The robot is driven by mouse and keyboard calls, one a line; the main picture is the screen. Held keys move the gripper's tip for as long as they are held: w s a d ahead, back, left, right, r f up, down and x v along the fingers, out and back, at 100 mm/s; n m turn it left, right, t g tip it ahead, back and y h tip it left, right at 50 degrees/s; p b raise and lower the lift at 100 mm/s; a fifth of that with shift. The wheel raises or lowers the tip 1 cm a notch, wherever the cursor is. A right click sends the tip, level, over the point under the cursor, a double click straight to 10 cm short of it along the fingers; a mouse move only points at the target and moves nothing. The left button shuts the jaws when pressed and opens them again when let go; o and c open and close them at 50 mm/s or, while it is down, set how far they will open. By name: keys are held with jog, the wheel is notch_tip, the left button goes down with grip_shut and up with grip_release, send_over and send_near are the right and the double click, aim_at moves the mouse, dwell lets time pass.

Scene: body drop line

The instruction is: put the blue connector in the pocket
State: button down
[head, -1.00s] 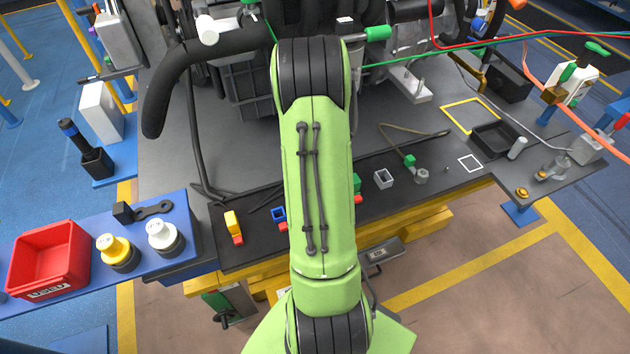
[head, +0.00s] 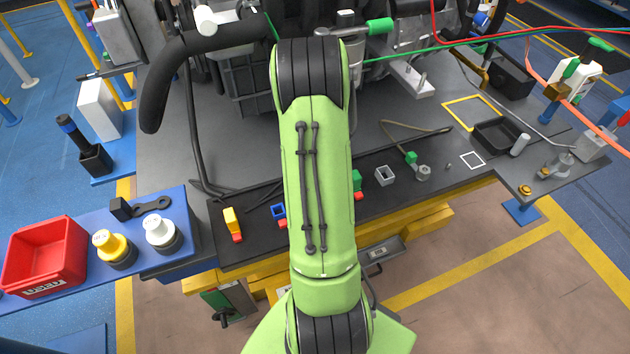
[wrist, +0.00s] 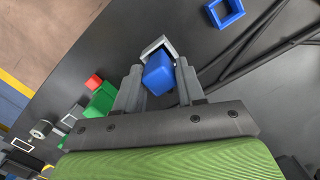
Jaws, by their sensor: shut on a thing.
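The blue connector (wrist: 158,76) is a small blue block between the two grey fingers of my gripper (wrist: 160,82), which is shut on it in the wrist view. A light grey square frame (wrist: 153,45) shows at the connector's far end. I cannot tell whether the connector is inside this frame or above it. An empty blue square pocket (wrist: 226,11) lies to the right on the dark surface. It also shows in the head view (head: 278,211), left of my arm. My arm hides the gripper and the connector in the head view.
A green connector (wrist: 102,100) with a red piece stands left of my gripper. A yellow connector (head: 230,220) stands at the left of the dark strip. A pale square pocket (head: 385,176) is right of my arm. Dark cables (wrist: 255,45) lie right of the gripper.

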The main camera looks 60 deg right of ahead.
jog(key=shift+f+b, duration=0.35)
jog(key=shift+f, duration=0.05)
jog(key=c, duration=0.6)
grip_release()
jog(key=r+p, duration=0.1)
jog(key=r, duration=0.4)
jog(key=d+r+p, duration=0.1)
jog(key=r, duration=0.4)
jog(key=r+p, duration=0.1)
jog(key=r, duration=0.4)
jog(key=shift+w+d+r, duration=0.2)
jog(key=shift+d+r, duration=0.1)
jog(key=shift+r, duration=0.05)
